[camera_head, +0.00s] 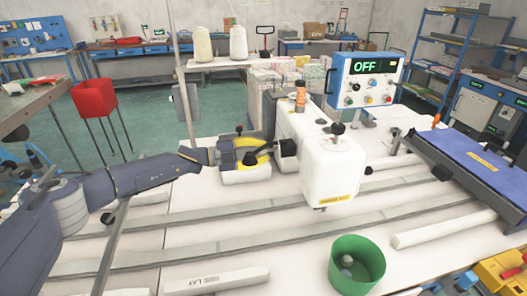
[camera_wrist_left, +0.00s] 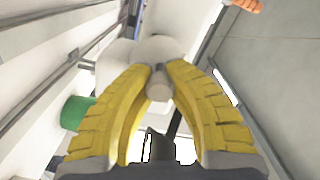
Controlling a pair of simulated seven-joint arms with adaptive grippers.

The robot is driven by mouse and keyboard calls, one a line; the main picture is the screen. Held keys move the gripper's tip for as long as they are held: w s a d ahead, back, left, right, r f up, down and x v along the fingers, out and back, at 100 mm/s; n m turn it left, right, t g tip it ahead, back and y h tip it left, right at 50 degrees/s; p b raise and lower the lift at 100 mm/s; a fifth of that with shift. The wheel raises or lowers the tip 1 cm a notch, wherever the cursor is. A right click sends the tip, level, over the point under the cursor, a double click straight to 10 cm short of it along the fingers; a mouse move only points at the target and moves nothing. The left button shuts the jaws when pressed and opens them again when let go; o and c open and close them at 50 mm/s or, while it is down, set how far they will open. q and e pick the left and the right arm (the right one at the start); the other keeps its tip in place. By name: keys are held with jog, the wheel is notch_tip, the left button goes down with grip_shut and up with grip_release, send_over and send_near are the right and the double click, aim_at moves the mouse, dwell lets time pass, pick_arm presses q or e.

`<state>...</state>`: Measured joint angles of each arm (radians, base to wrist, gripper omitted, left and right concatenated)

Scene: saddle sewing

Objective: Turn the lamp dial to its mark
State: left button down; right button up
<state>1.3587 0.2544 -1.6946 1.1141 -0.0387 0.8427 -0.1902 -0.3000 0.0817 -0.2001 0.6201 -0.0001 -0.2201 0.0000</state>
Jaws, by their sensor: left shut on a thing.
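My left gripper (camera_head: 276,152) reaches in from the left to the left side of the white sewing machine (camera_head: 332,170). In the left wrist view its yellow fingers (camera_wrist_left: 158,90) close around a small pale grey round knob (camera_wrist_left: 159,86), which looks like the lamp dial. The fingertips touch it from both sides. In the head view a dark part (camera_head: 287,147) shows at the fingertips, against the machine. The dial's mark cannot be made out. A blue control box (camera_head: 362,80) behind the machine reads OFF. My right gripper is not in view.
A green bin (camera_head: 356,264) stands at the table's front, also in the left wrist view (camera_wrist_left: 78,113). Pale rails (camera_head: 230,208) cross the white table. A blue pad (camera_head: 462,150) lies at right.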

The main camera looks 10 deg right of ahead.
pick_arm(q)
jog(key=shift+w+a, duration=0.15)
jog(key=shift+f+n, duration=0.15)
jog(key=shift+n, duration=2.05)
jog(key=c, duration=1.4)
grip_release()
jog(key=shift+a, duration=0.1)
jog(key=shift+c, duration=0.2)
jog(key=o, duration=0.3)
jog(key=a, duration=1.2)
